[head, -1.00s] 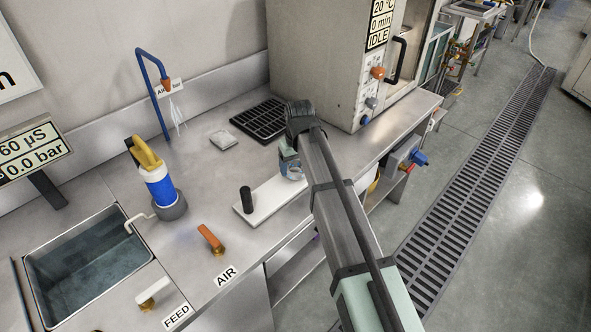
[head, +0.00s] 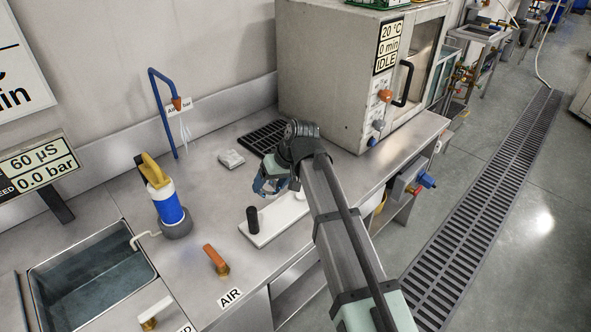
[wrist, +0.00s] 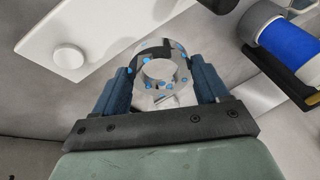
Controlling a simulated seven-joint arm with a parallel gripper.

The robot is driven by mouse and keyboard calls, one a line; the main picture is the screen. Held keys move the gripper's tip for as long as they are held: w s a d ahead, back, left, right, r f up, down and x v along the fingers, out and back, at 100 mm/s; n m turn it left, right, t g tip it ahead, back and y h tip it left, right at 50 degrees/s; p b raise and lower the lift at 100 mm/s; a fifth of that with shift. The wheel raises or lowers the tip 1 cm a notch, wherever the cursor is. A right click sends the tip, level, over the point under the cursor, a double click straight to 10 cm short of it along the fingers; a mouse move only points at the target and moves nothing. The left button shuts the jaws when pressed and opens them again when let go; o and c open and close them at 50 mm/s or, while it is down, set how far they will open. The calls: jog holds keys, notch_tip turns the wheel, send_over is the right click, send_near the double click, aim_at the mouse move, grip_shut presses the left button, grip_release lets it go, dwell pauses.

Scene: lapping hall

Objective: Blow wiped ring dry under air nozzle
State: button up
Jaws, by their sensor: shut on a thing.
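My gripper (head: 268,186) is shut on the ring, above the bench near the white board. In the wrist view the pale grey ring (wrist: 179,78) sits between the blue fingers (wrist: 160,88), with blue spots on its face and its hole facing the camera. In the head view the ring cannot be made out clearly. The air nozzle (head: 177,104) is an orange tip on a bent blue pipe (head: 163,110) at the back wall, left of my gripper and apart from it. The orange-handled AIR valve (head: 215,258) stands at the bench front.
The white board (head: 262,236) bears a dark upright post (head: 252,219). A blue-and-white bottle (head: 168,207) stands left, beside the sink (head: 95,285). A folded pale pad (head: 231,158) and a black grate (head: 262,138) lie behind. The oven (head: 335,70) stands at right.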

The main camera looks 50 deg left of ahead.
jog(key=s+a+r+m+g+y, duration=0.1)
jog(key=s+a+r+g+y, duration=0.1)
jog(key=s+a+r+y, duration=0.2)
jog(key=s+a+r, duration=0.2)
jog(key=s+a, duration=0.1)
jog(key=a, duration=0.1)
jog(key=shift+s+a+r+m+y, duration=0.15)
jog(key=shift+s+a+m+y, duration=0.15)
jog(key=shift+s+a+y, duration=0.1)
jog(key=shift+a, duration=0.15)
jog(key=a+f, duration=0.3)
jog(key=a, duration=1.2)
jog(key=shift+a, duration=0.35)
dwell(4.8)
